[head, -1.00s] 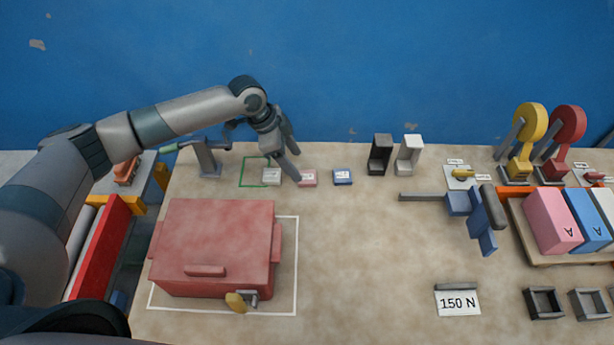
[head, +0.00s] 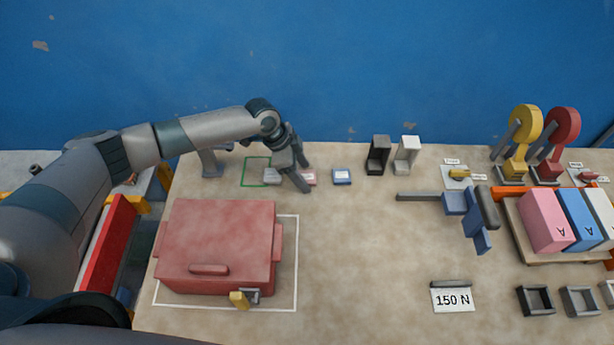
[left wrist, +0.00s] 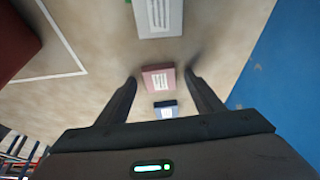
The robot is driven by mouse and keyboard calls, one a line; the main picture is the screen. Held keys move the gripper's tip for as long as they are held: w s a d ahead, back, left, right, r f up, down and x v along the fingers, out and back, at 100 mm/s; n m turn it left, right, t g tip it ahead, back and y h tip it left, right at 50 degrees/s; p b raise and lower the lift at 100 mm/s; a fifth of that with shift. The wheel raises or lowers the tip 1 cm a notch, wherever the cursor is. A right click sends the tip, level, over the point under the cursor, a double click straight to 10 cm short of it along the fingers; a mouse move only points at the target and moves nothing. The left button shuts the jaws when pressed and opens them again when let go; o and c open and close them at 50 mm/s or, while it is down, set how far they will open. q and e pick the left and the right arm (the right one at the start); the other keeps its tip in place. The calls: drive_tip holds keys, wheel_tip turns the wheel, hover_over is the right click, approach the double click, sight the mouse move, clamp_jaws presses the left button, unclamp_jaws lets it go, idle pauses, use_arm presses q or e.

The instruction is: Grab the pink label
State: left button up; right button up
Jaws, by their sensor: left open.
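The pink label (head: 310,179) is a small flat block with a white printed face, lying on the table; in the head view my left gripper partly hides it. My left gripper (head: 304,178) is open and just above it. In the left wrist view the pink label (left wrist: 158,79) lies between the open fingers of the gripper (left wrist: 162,82), and nothing is held. A white label (head: 272,176) lies to its left and a blue label (head: 342,176) to its right. My right gripper is not in view.
A red mould box (head: 215,245) stands in a white outline at the front left. A black holder (head: 377,155) and a white holder (head: 407,154) stand behind the blue label. The table's middle is mostly clear.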

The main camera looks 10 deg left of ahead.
sight(303, 176)
use_arm(q)
drive_tip(key=c, duration=1.1)
drive_tip(key=shift+r, duration=0.15)
drive_tip(key=shift+r+b, duration=0.4)
drive_tip(key=shift+r, duration=0.1)
wheel_tip(303, 176, up, 2)
drive_tip(key=shift+r+b, duration=0.1)
drive_tip(key=shift+b, duration=0.5)
drive_tip(key=shift+s+d+r+b, duration=0.55)
drive_tip(key=shift+s+d+r, duration=0.65)
drive_tip(key=shift+d, duration=0.45)
drive_tip(key=shift+s+d+r+b, duration=0.55)
drive_tip(key=shift+s+d+r, duration=0.45)
drive_tip(key=shift+d+r, duration=0.5)
drive_tip(key=shift+s+d+r+b, duration=0.55)
drive_tip(key=shift+s+d+r, duration=0.55)
drive_tip(key=shift+d, duration=0.65)
